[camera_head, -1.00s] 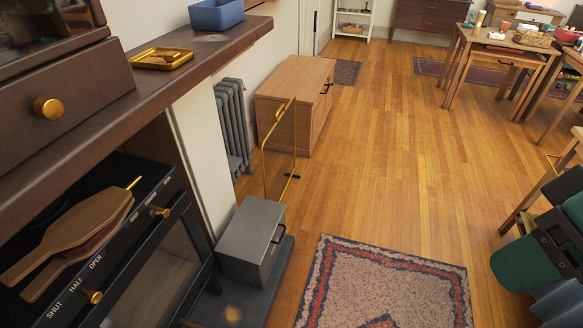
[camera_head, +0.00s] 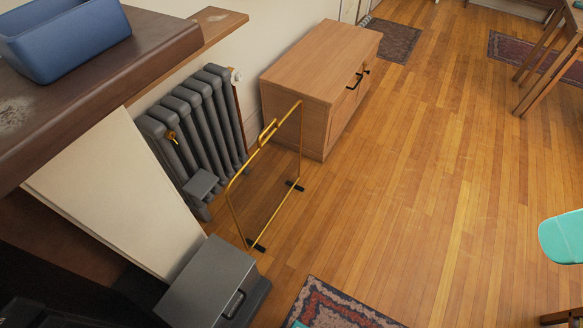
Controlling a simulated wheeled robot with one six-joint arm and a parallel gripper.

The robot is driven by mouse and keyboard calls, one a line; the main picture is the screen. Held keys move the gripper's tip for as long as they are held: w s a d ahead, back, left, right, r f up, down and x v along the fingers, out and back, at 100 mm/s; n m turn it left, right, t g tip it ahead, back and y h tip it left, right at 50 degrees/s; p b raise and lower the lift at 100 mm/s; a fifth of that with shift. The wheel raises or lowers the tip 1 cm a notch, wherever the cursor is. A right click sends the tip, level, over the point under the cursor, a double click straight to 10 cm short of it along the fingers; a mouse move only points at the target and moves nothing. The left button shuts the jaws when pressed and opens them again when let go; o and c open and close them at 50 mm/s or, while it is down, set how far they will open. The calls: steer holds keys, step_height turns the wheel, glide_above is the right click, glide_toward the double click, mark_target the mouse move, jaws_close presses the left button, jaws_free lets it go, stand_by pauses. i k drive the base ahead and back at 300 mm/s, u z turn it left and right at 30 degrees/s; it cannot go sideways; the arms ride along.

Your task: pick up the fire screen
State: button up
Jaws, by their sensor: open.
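The fire screen (camera_head: 268,182) stands upright on the wood floor, left of the picture's middle. It has a thin gold frame around a see-through panel, with a gold handle on its top edge. Two short black feet carry it, one at each lower end. Its panel is seen at a slant, and the radiator and floor show through it. I cannot make out my gripper in this view, and nothing is seen touching the screen.
A grey radiator (camera_head: 205,125) is behind the screen, with a wooden cabinet (camera_head: 320,70) beyond it. A grey box (camera_head: 207,280) sits near its front end. A mantel shelf holds a blue bin (camera_head: 62,35). A patterned rug (camera_head: 335,305) lies in front. Open floor extends right.

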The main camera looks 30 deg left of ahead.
mark_target(254, 195)
steer(key=i, duration=1.65)
steer(key=u, duration=2.9)
